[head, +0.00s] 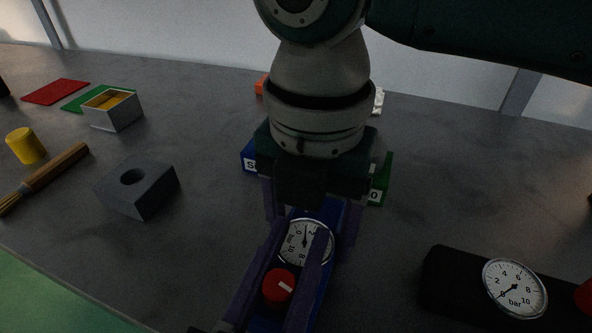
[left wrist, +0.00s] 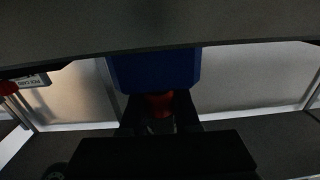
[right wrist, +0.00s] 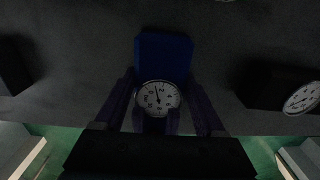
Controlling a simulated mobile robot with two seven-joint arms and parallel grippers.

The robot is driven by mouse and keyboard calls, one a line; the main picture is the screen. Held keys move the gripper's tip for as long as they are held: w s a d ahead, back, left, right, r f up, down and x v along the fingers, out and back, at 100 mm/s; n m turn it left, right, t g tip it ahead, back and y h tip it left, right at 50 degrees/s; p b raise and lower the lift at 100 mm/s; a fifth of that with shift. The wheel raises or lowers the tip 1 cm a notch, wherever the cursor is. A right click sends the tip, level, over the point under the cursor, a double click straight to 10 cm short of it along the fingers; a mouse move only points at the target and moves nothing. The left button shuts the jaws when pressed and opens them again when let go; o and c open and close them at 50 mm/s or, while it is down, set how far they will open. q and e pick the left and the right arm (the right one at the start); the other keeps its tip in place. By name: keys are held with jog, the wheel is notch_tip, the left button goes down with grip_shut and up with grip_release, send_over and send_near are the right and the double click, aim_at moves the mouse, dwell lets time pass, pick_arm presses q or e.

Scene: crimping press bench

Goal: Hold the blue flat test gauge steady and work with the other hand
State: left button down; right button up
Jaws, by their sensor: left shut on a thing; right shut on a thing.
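The blue flat test gauge (head: 334,262) carries a round white dial (head: 305,243) and a red knob (head: 279,287) with a white mark. The left wrist view shows blue and a red part (left wrist: 160,102), dimly.
A black gauge (head: 445,278) lies right. A grey block with a hole (head: 140,188), a brush (head: 55,168), a yellow cylinder (head: 26,146) and a small box (head: 113,112) stand left. The right middle bench is clear.

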pick_arm(q)
jog(key=m+g+h, duration=0.1)
jog(key=m+h, duration=0.1)
jog(key=m+g+h, duration=0.1)
jog(key=h, duration=0.2)
jog(key=shift+s+d+m, duration=0.15)
jog(key=shift+d+m, duration=0.25)
jog(key=shift+s+d+r+m+g+h, duration=0.1)
jog(key=shift+s+d+m+g+h, duration=0.05)
jog(key=shift+m+g+h, duration=0.6)
jog(key=shift+s+d+f+m+g+h, duration=0.15)
jog(key=shift+m+g+h, duration=0.35)
jog(key=shift+g+h, duration=0.35)
jog(key=shift+s+d+r+m+g+h, duration=0.1)
jog(key=shift+d+r+m+g+h, duration=0.05)
jog(key=shift+m+g+h, duration=0.6)
jog(key=shift+g, duration=0.25)
jog(key=c, duration=0.6)
grip_release()
jog(key=v, duration=1.2)
